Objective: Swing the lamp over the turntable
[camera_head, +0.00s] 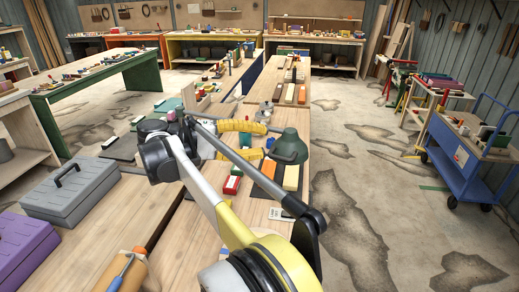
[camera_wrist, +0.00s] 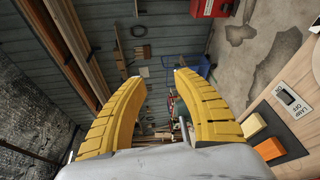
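A dark green dome-shaped lamp shade (camera_head: 288,146) stands over the long wooden bench, just right of my gripper's fingertips in the head view. My gripper (camera_head: 264,140) has two yellow fingers spread apart. In the wrist view my gripper (camera_wrist: 158,76) is open with nothing between the fingers, and the lamp shade is not visible there. A lamp switch card marked on and off (camera_wrist: 290,98) lies at the right of the wrist view. I cannot make out the turntable with certainty; my arm covers part of the bench.
Coloured blocks, among them a red one (camera_head: 232,184) and a yellow one (camera_head: 291,177), lie on the bench near the lamp. A grey toolbox (camera_head: 70,190) and a purple case (camera_head: 22,240) are at left. A blue cart (camera_head: 455,165) stands right; open floor lies between.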

